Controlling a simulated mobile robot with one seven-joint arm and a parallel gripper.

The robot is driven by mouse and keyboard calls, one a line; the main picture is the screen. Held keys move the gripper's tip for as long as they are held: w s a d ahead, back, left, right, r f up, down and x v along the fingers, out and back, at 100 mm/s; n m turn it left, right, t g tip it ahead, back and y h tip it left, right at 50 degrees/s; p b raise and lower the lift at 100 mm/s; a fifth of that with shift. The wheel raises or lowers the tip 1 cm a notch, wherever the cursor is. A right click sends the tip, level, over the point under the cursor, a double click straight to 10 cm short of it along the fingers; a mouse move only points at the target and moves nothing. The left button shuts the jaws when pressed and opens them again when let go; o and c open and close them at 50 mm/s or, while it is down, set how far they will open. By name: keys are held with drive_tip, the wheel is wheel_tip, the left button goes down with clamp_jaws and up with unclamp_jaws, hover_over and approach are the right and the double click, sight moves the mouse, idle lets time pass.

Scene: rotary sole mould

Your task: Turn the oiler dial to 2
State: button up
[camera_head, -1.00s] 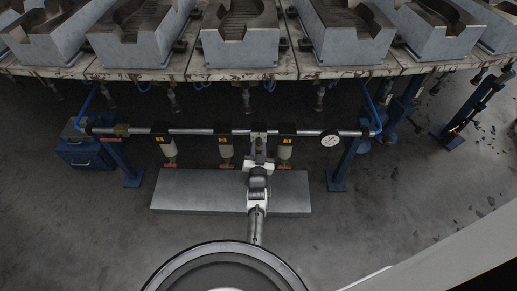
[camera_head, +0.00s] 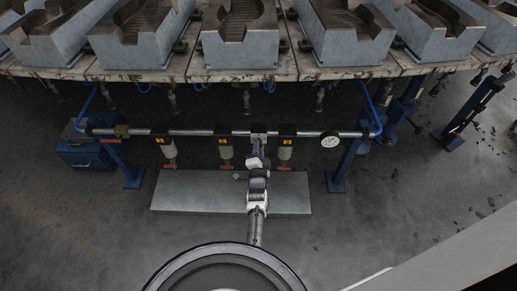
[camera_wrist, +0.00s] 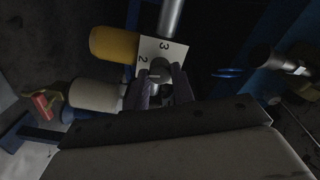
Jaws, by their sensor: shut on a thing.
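The oiler dial (camera_wrist: 160,69) is a dark round knob on a pale plate (camera_wrist: 150,49) marked 2 and 3 in the wrist view. A light mark shows near the knob's lower left, on the side of the 2; its exact setting is unclear. My gripper (camera_wrist: 162,80) is shut on the dial, one finger on each side, and the fingers hide part of it. In the head view, my gripper (camera_head: 256,152) reaches up to the oiler block (camera_head: 259,138) on the horizontal pipe, and the dial itself is hidden.
A yellow cylinder (camera_wrist: 114,44) and a white cylinder (camera_wrist: 96,95) sit close left of the plate. The pipe (camera_head: 205,132) carries yellow-tagged units and a round gauge (camera_head: 330,140). Mould blocks (camera_head: 240,45) stand above. A grey slab (camera_head: 195,192) lies below.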

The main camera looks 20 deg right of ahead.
drive_tip(key=shift+m, duration=0.9)
drive_tip(key=o, duration=1)
drive_tip(key=shift+s, duration=0.1)
drive_tip(key=p+v, duration=0.5)
drive_tip(key=v, duration=0.8)
drive_tip(key=shift+s+a, duration=0.2)
drive_tip(key=shift+s, duration=0.15)
